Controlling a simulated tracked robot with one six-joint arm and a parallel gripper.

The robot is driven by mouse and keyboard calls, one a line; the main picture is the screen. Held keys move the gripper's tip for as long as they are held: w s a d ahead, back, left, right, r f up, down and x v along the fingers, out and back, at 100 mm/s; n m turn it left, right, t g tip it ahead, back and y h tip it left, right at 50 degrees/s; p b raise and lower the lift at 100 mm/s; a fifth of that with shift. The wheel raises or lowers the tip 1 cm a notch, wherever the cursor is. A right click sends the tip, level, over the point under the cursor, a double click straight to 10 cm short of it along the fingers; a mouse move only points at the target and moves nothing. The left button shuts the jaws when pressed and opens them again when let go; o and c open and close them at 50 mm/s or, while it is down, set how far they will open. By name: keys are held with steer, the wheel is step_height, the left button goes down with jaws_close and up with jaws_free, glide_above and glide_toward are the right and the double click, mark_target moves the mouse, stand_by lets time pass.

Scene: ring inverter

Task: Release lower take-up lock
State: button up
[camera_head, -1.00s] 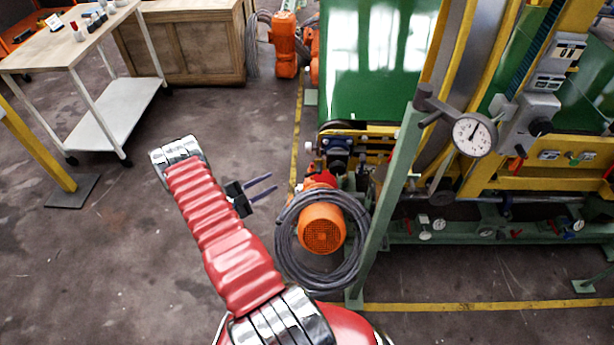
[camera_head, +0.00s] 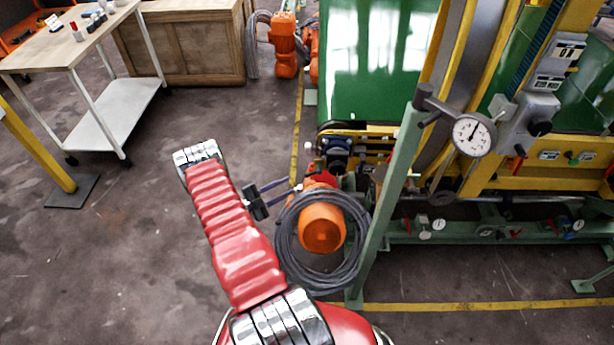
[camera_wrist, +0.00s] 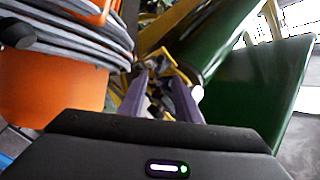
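My gripper (camera_head: 291,187) is in the middle of the head view, just left of the orange motor (camera_head: 322,228) with a grey cable coil (camera_head: 283,247) around it. In the wrist view its two purple fingers (camera_wrist: 160,82) stand apart with a gap between them, and I see nothing held. Past the fingers are yellow and metal machine parts, partly hidden by the fingers. A red part (camera_head: 325,177) sits just above the orange motor, near the fingertips. I cannot tell which part is the lower take-up lock.
A green post (camera_head: 386,200) with a dial gauge (camera_head: 473,134) stands right of the motor. A green panel (camera_head: 372,60) rises behind. A low green rail (camera_head: 480,238) carries small gauges and red levers. A white-legged cart (camera_head: 115,108) stands left; the floor between is clear.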

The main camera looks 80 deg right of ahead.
mark_target(309, 175)
steer(key=x, duration=1)
steer(key=shift+d, duration=0.1)
steer(key=shift+c, duration=0.3)
jaws_close()
